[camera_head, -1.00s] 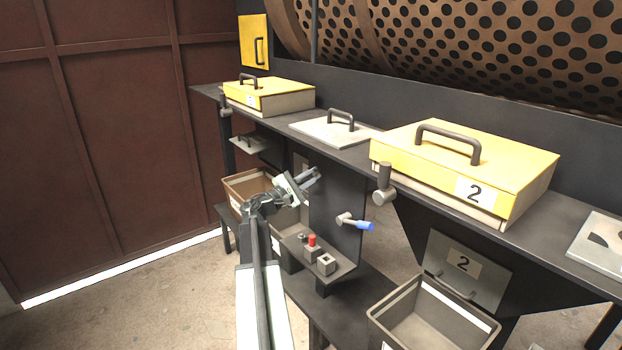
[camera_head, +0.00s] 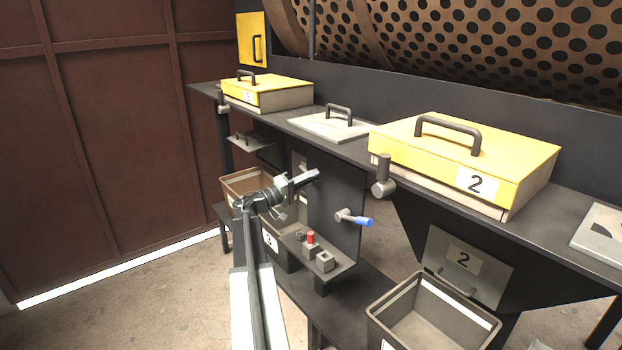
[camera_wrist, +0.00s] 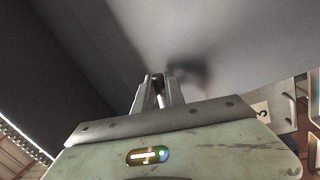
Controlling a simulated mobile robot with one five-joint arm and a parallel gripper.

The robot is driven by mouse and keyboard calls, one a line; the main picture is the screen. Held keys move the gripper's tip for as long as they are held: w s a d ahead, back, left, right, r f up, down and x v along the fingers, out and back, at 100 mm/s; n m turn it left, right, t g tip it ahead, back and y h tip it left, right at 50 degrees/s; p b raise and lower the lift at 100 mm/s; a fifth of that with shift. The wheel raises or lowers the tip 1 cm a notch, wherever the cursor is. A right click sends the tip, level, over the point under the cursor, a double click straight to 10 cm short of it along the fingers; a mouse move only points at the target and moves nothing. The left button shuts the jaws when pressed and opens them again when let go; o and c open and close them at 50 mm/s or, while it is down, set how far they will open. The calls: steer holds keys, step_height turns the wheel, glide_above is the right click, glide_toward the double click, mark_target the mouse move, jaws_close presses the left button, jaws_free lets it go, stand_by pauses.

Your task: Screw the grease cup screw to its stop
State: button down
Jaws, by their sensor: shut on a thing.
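My gripper (camera_head: 306,180) reaches up to the dark upright panel (camera_head: 336,190) under the long shelf in the head view. In the wrist view, its two fingers (camera_wrist: 157,82) are close together on a small dark piece, taken to be the grease cup screw (camera_wrist: 155,77). Only a little of that piece shows between the fingertips. In the head view the gripper hides it, so how far in it sits cannot be told. A shadow falls on the grey surface just beyond the fingertips.
A blue-handled lever (camera_head: 357,219) sticks out of the panel to the right. Below, a small ledge carries a red-topped block (camera_head: 310,242) and a square hollow block (camera_head: 325,262). A brown bin (camera_head: 232,182) stands left, an open bin (camera_head: 430,325) lower right.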

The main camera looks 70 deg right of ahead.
steer(key=m, duration=0.3)
steer(key=m+y, duration=0.1)
steer(key=shift+w+d+f, duration=0.15)
steer(key=shift+f, duration=0.2)
steer(key=m, duration=0.2)
steer(key=m+y+p, duration=0.1)
steer(key=m, duration=0.1)
steer(key=shift+w+d+f+g, duration=0.15)
steer(key=shift+w+f+g, duration=0.05)
steer(key=shift+g, duration=0.1)
steer(key=m, duration=0.2)
steer(key=m+p, duration=0.1)
steer(key=m, duration=0.1)
steer(key=shift+w+d+f+y, duration=0.15)
steer(key=shift+w+y, duration=0.15)
steer(key=shift+w+d+f+m+t+y+p, duration=0.1)
steer(key=shift+w+m+t+y+p, duration=0.2)
steer(key=shift+m, duration=0.6)
steer(key=shift+d+f+m+t+p, duration=0.1)
steer(key=shift+m+p, duration=0.3)
steer(key=shift+m, duration=0.5)
steer(key=c, duration=1.4)
jaws_free()
